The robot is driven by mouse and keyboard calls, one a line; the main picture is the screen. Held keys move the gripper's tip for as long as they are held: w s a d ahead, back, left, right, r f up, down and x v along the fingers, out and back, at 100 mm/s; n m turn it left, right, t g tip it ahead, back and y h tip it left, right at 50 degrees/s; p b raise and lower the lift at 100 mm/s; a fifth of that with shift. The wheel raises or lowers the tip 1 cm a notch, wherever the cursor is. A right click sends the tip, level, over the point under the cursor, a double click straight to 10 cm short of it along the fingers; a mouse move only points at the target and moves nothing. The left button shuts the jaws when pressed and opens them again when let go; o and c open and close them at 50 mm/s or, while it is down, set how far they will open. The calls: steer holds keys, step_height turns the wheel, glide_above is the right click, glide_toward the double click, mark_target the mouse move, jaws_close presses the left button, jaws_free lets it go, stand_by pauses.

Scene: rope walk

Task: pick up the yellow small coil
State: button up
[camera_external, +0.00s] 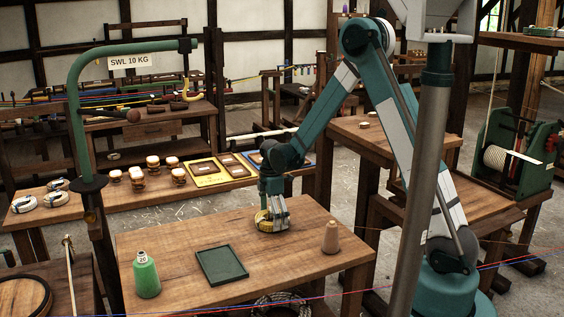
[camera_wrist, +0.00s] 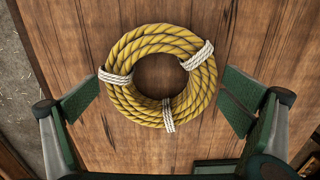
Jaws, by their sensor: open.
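The yellow small coil (camera_wrist: 133,102) is a ring of yellow rope bound with white cord in several places. It lies flat on the wooden table (camera_external: 185,245). In the external view the coil (camera_external: 263,226) shows low behind and beside my gripper fingers, near the table's back edge. My gripper (camera_external: 273,215) points straight down over it. In the wrist view my gripper (camera_wrist: 160,100) is open, with one green finger pad on each side of the coil, and nothing is held. The pads look apart from the rope. The gripper hides part of the coil in the external view.
A dark green tray (camera_external: 222,265) lies in front of the coil on the same table. A green bottle (camera_external: 146,275) stands at the left and a tan cone-shaped piece (camera_external: 331,238) at the right.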

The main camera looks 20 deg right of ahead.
steer(key=c, duration=1.1)
steer(key=shift+c, duration=0.2)
steer(key=shift+r, duration=0.15)
step_height(320, 180, up, 10)
steer(key=p, duration=0.2)
